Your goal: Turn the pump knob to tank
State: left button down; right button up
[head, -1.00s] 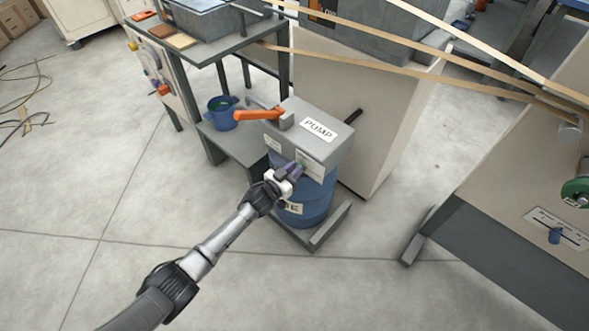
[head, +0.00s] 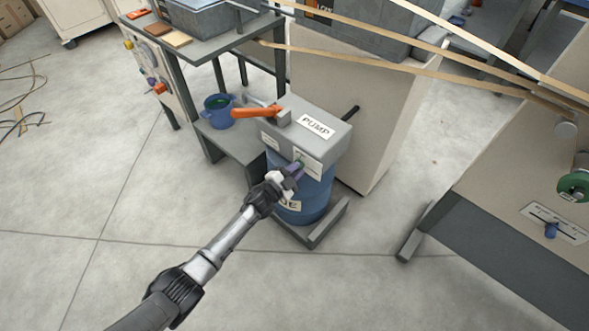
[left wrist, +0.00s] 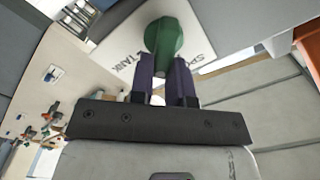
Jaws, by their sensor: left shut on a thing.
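The grey pump box (head: 312,145) with its PUMP label sits on a blue drum. Its green knob (left wrist: 165,38) shows in the left wrist view on a white plate, with the word TANK (left wrist: 122,62) to its left and a partly hidden word starting SP (left wrist: 196,60) to its right. My left gripper (head: 297,168) is at the front of the pump box. Its two purple fingers (left wrist: 168,72) are shut on the green knob. In the head view the fingers mostly hide the knob. I cannot tell which word the knob points to. My right gripper is in neither view.
An orange lever (head: 257,112) sticks out left from the pump top. A blue pot (head: 220,111) stands on the low shelf beside it. Tan bands (head: 400,65) cross above, behind the pump. A panel with a blue slider (head: 551,231) is at right. The floor in front is clear.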

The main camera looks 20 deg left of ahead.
pick_arm(q)
jog(key=m+b, duration=0.1)
jog(key=m, duration=0.2)
jog(key=f+m+b, duration=0.1)
jog(key=m, duration=0.3)
jog(key=shift+s+d+f, duration=0.1)
jog(key=shift+d, duration=0.1)
jog(key=shift+m, duration=0.6)
jog(key=shift+b, duration=0.3)
jog(key=c, duration=1.1)
grip_release()
